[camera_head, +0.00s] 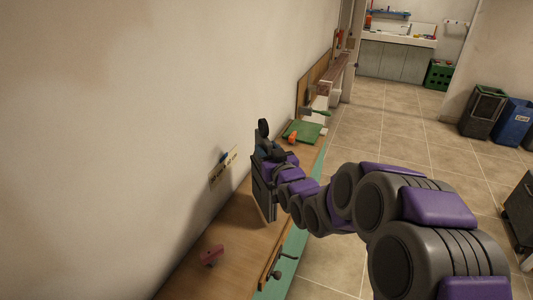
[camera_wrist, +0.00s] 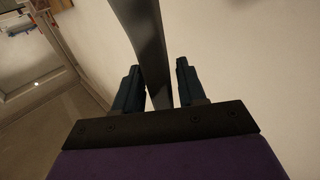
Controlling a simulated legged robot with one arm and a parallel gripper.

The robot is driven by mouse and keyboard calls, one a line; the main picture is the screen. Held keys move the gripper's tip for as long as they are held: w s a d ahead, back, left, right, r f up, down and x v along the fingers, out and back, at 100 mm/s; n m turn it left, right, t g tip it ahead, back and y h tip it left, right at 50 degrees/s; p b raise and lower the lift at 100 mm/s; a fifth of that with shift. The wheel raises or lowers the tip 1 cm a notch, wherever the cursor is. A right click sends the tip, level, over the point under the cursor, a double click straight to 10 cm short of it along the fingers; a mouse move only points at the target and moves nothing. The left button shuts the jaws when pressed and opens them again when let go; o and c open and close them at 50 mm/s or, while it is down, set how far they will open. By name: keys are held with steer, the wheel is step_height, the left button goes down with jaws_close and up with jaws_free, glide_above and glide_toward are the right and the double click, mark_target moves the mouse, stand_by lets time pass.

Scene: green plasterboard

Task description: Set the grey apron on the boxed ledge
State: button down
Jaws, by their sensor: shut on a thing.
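My gripper (camera_head: 266,152) is in the middle of the head view, above the wooden ledge along the wall. In the wrist view its two dark fingers (camera_wrist: 157,80) are shut on a dark grey strip, seemingly the grey apron (camera_wrist: 146,35). In the head view a dark grey panel (camera_head: 262,192), seemingly the same apron, hangs below the gripper over the ledge. The long wooden ledge (camera_head: 232,232) runs along the wall with a green front. I cannot tell which part is the boxed ledge.
A reddish object (camera_head: 211,255) lies on the near ledge. A green board (camera_head: 302,132) with an orange item (camera_head: 292,137) lies farther along. A dark handle (camera_head: 284,258) is at the ledge's front edge.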

step_height(320, 180, down, 3)
steer(key=shift+s+b, duration=0.15)
steer(key=shift+b, duration=0.5)
steer(key=c, duration=1.1)
jaws_free()
steer(key=shift+f, duration=0.1)
steer(key=o, duration=0.5)
steer(key=shift+d, duration=0.2)
steer(key=shift+c, duration=0.2)
steer(key=shift+a, duration=0.1)
